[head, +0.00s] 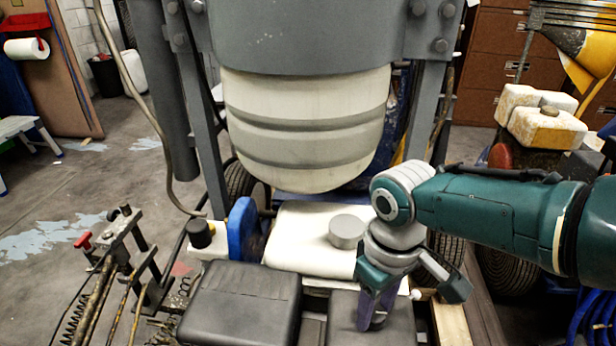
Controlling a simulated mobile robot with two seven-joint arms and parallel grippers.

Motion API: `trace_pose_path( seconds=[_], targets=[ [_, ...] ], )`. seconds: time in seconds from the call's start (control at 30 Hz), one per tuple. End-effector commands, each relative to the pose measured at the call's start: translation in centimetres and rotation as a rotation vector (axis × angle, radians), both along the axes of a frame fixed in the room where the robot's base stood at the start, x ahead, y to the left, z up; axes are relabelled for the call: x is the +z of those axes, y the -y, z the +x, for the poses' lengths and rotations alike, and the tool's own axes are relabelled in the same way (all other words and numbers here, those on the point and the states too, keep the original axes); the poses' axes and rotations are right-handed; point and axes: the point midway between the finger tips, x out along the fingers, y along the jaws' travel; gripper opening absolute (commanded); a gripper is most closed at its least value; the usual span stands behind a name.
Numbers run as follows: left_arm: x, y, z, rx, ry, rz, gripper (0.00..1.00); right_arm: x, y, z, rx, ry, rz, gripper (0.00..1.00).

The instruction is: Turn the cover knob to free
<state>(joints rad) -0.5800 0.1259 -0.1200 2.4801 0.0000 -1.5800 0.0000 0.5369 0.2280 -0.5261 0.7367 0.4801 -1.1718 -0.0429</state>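A grey round knob (347,231) stands on a white cover (300,240) below the big tank, near the middle of the head view. A black knob (200,232) sits on a white block to its left; I cannot tell for certain which is the cover knob. My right gripper (375,312) points down, to the right of and nearer than the grey knob, apart from it. Its purple fingers are in front of a dark box, and I cannot tell the gap between them. Nothing is visibly held. My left gripper is out of view.
A large cream tank (305,130) in a grey steel frame (185,110) hangs above the white cover. Two dark boxes (240,305) fill the front. A blue part (243,230) stands left of the cover. Levers and springs (125,250) are at the left.

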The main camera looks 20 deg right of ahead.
Motion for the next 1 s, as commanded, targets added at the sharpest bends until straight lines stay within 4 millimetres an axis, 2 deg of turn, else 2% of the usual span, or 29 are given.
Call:
trace_pose_path(
  seconds=[0.03, 0.23, 0.53, 0.67, 0.8, 1.0],
  targets=[
    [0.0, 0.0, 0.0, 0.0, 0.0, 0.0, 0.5, 0.0, 0.0, 0.0, 0.0, 0.001, 0.0, 0.53],
    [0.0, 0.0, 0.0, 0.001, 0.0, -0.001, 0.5, 0.0, 0.0, 0.0, 0.001, 0.0, 0.0, 0.74],
    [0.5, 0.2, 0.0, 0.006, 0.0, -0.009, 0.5, 0.5, 0.0, 0.0, 0.002, 0.001, -0.001, 0.74],
    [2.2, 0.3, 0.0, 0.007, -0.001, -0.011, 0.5, 2.7, 0.1, 0.0, 0.002, 0.001, -0.001, 0.74],
    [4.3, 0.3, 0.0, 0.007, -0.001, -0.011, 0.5, 5.8, 0.1, 0.0, 0.002, 0.002, -0.001, 0.74],
    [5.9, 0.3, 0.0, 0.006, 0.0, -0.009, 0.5, 9.0, 0.0, 0.0, 0.002, 0.002, -0.001, 0.74]
  ],
)
